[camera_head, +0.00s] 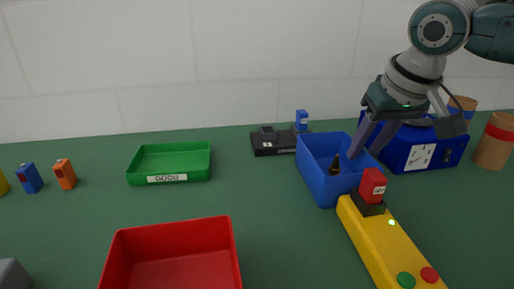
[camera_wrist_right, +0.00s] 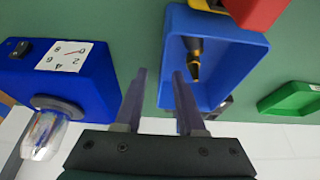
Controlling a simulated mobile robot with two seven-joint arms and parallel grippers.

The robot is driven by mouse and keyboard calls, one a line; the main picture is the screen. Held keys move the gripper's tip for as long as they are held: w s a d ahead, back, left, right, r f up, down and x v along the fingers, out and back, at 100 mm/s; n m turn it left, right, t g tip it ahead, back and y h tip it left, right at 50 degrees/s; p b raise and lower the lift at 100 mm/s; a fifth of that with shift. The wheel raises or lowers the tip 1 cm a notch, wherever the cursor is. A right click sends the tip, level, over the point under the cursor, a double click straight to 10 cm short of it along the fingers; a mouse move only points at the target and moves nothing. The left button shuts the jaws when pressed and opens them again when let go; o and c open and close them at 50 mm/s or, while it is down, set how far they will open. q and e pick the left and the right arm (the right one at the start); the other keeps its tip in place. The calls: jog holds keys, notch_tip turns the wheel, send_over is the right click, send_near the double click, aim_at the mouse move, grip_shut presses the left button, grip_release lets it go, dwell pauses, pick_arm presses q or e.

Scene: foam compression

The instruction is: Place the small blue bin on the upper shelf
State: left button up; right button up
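The small blue bin (camera_head: 318,179) stands on the green surface right of centre, with a dark bottle-shaped item (camera_head: 335,166) inside. In the right wrist view, the bin (camera_wrist_right: 238,62) is right of centre and the item (camera_wrist_right: 193,58) is dark and gold. My right gripper (camera_head: 367,152) is pointed down at the bin's right wall. Its fingers (camera_wrist_right: 159,74) are apart, seemingly one on each side of that wall; contact cannot be told. My left gripper is not in view. No shelf can be made out.
A yellow device (camera_head: 385,243) with a red block (camera_head: 373,184) is close in front of the bin. A blue scale (camera_head: 432,152) stands behind right, a black device (camera_head: 275,142) behind left. Green (camera_head: 168,163) and red (camera_head: 175,240) trays lie left. Brown cups (camera_head: 493,145) stand far right.

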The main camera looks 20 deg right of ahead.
jog(key=shift+x, duration=1.55)
jog(key=shift+r, duration=0.1)
jog(key=shift+c, duration=0.4)
grip_shut()
